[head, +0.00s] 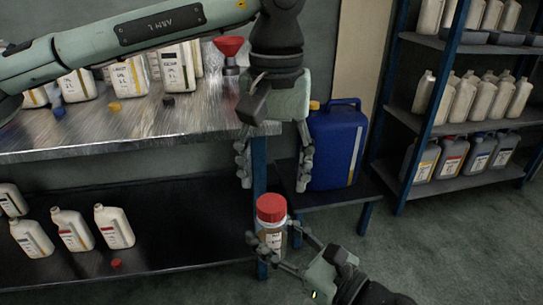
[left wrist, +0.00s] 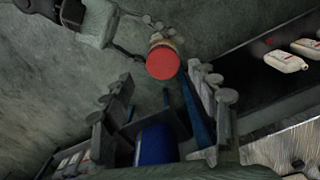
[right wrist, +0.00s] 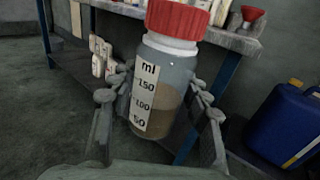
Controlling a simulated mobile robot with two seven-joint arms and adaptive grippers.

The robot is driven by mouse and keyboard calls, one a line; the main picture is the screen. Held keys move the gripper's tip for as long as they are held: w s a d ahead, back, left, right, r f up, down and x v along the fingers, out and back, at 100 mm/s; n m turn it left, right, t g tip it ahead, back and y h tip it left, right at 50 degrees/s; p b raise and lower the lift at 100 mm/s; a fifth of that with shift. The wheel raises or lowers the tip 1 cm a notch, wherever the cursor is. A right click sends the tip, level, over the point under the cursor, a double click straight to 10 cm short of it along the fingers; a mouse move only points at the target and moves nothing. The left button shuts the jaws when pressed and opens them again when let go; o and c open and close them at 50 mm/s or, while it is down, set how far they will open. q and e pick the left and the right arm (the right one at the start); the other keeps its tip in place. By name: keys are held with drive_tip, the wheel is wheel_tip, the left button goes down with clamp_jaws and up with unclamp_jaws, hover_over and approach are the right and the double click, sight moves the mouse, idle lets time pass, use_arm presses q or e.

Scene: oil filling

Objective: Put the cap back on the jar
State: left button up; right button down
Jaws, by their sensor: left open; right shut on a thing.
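A clear jar (head: 271,238) with a measuring scale and brownish liquid stands upright in the air at the front of the table. A red cap (head: 271,207) sits on its mouth; in the right wrist view the cap (right wrist: 178,20) looks level on the jar (right wrist: 160,85). I cannot tell whether it is screwed tight. My right gripper (right wrist: 160,108) is shut around the jar's body. My left gripper (head: 273,183) is open and empty, pointing down just above the cap, its fingers apart. The left wrist view shows the cap (left wrist: 162,62) ahead, beyond the fingertips.
A metal table (head: 190,125) with several bottles and a red funnel (head: 229,46) is behind on the left. Its dark lower shelf (head: 170,235) holds white bottles and a small red cap (head: 116,263). A blue canister (head: 337,145) stands right of the left gripper. A bottle rack (head: 440,190) is farther right.

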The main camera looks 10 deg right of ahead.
use_arm(q)
drive_tip(key=n, duration=0.7)
drive_tip(key=shift+r+n, duration=0.2)
drive_tip(key=shift+n, duration=0.2)
drive_tip(key=n, duration=0.7)
drive_tip(key=shift+r+n, duration=0.15)
drive_tip(key=shift+n, duration=0.15)
drive_tip(key=n, duration=0.7)
drive_tip(key=shift+r, duration=0.2)
drive_tip(key=n, duration=0.5)
drive_tip(key=shift+r, duration=0.1)
drive_tip(key=n, duration=0.5)
drive_tip(key=shift+r, duration=0.15)
drive_tip(key=n, duration=0.5)
drive_tip(key=shift+w+r+n, duration=0.1)
drive_tip(key=shift+r+n, duration=0.05)
drive_tip(key=shift+n, duration=0.25)
drive_tip(key=n, duration=0.4)
drive_tip(key=shift+a+r+n, duration=0.1)
drive_tip(key=shift+r+n, duration=0.05)
drive_tip(key=shift+n, duration=0.15)
drive_tip(key=n, duration=0.5)
drive_tip(key=shift+w+a+r+n, duration=0.1)
drive_tip(key=shift+w+r+n, duration=0.05)
drive_tip(key=shift+n, duration=0.15)
